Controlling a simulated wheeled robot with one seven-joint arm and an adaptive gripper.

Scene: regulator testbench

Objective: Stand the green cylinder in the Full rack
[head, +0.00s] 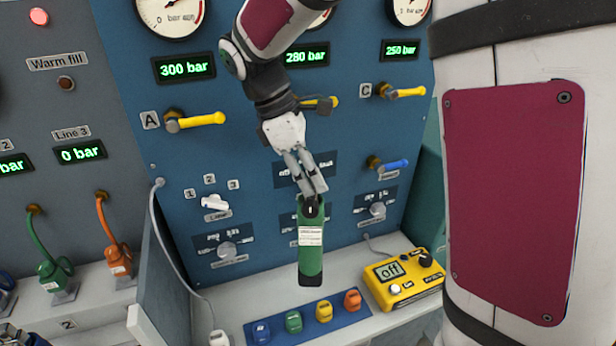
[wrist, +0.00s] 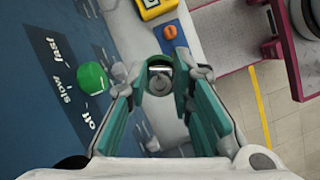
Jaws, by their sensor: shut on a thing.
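The green cylinder (head: 311,262) hangs below my gripper (head: 311,196) in the head view. It is close to upright, with a white label on its side and a dark base. My gripper is shut on its dark neck, above the bench ledge and in front of the blue panel. In the wrist view the cylinder's round grey and black top (wrist: 160,78) lies between the teal fingers of my gripper (wrist: 163,92); most of its body is hidden. I cannot identify the Full rack in either view.
Yellow valve handles (head: 202,120) stick out of the panel. Below are small coloured plugs on a blue strip (head: 279,338) and a yellow meter (head: 403,278) reading "off". Green (head: 53,262) and orange (head: 117,257) hosed fittings stand at left. A magenta-edged structure (wrist: 262,22) is at upper right.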

